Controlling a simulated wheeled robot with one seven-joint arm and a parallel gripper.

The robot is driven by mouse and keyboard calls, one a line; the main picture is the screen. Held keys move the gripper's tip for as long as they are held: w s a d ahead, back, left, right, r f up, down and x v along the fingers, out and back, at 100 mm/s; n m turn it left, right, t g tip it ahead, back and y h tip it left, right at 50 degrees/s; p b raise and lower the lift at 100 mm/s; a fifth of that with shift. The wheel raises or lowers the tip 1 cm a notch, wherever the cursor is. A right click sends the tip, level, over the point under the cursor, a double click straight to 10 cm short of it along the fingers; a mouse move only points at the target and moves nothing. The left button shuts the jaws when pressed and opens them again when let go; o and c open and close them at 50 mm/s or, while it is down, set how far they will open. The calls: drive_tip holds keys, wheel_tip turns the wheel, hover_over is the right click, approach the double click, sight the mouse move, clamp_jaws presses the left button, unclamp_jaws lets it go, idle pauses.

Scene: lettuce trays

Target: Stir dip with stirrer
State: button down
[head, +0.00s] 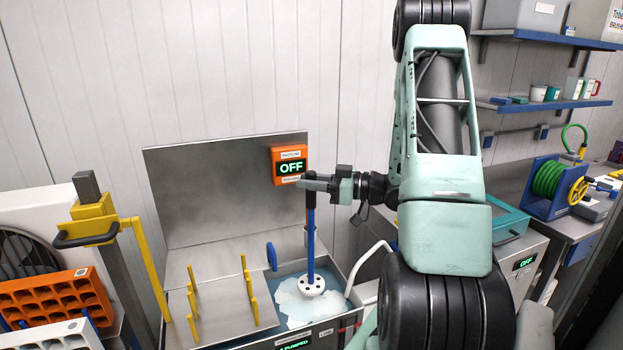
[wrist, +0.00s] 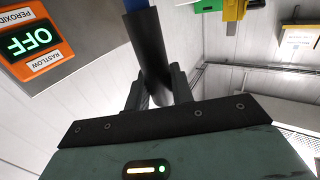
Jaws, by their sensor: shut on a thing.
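My gripper (head: 312,186) is shut on the black handle of the stirrer. The stirrer (head: 311,245) has a blue shaft and a white perforated disc at its foot, and stands about upright. Its disc is at the dip (head: 335,282), a basin of bluish liquid with pale, ice-like pieces; I cannot tell how deep the disc sits. In the wrist view the black handle of the stirrer (wrist: 146,45) runs up between the fingers of my gripper (wrist: 158,88).
An orange box reading OFF (head: 290,165) is on the metal backboard (head: 215,190), close to my gripper. Yellow pegs (head: 191,300) stand on a plate left of the dip. An orange rack (head: 50,300) is at far left. A hose reel (head: 553,180) stands on the right bench.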

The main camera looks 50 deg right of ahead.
wheel_tip(320, 180, down, 18)
drive_tip(key=b, duration=1.3)
wheel_tip(320, 180, up, 8)
drive_tip(key=p, duration=0.6)
drive_tip(key=shift+r+p, duration=0.2)
drive_tip(key=shift+p, duration=0.2)
wheel_tip(320, 180, down, 8)
drive_tip(key=b, duration=0.6)
drive_tip(key=shift+f, duration=0.25)
drive_tip(key=shift+r, duration=0.1)
